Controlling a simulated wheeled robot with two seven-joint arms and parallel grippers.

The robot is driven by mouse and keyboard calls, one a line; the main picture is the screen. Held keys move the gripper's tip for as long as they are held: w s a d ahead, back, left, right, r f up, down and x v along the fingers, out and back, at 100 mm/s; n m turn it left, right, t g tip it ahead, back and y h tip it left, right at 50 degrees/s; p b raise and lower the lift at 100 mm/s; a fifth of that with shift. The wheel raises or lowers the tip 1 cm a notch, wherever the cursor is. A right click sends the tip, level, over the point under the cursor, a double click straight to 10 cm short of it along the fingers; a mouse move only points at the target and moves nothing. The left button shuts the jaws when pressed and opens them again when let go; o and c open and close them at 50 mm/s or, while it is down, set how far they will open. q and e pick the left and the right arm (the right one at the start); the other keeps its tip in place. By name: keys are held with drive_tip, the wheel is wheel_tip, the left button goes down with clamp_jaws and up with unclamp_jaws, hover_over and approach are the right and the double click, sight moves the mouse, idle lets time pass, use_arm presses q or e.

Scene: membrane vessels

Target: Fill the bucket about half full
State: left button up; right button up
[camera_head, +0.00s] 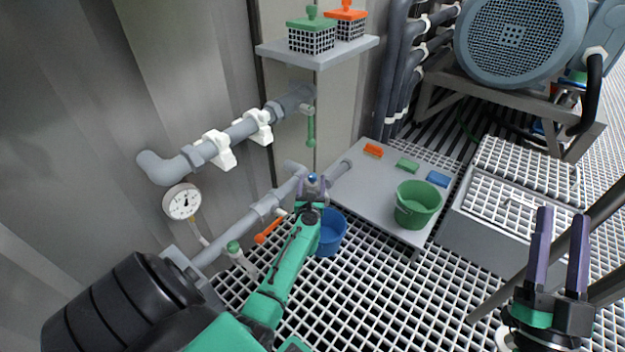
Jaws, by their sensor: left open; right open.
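A blue bucket (332,236) stands on the grating below a grey pipe, partly hidden by my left arm; its contents cannot be made out. A green bucket (417,207) stands upright on a grey platform (372,182) to the right. My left gripper (312,182) is open at the pipe, above and behind the blue bucket's rim in the picture. A small blue knob (312,178) shows between its fingertips; contact cannot be told. An orange lever (269,229) sits on the pipe, left of the gripper. My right gripper (563,214) is open and empty at the right.
Orange, green and blue blocks (407,164) lie along the platform's back. A gauge (182,202) and a green-handled valve (311,130) are on the left-hand pipework. A shelf (320,52) holds two caged items. A grating-topped box (510,205) stands right; open grating lies in front.

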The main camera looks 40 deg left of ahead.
use_arm(q)
drive_tip(key=shift+x, duration=1)
clamp_jaws()
use_arm(e)
drive_tip(key=shift+n+t+y, duration=0.3)
drive_tip(key=shift+t+y, duration=0.3)
drive_tip(key=shift+t, duration=0.2)
drive_tip(key=r, duration=0.1)
drive_tip(key=s+r, duration=0.1)
drive_tip(key=r, duration=0.3)
drive_tip(key=shift+s+d, duration=0.15)
drive_tip(key=shift+d, duration=0.25)
drive_tip(key=shift+s, duration=0.1)
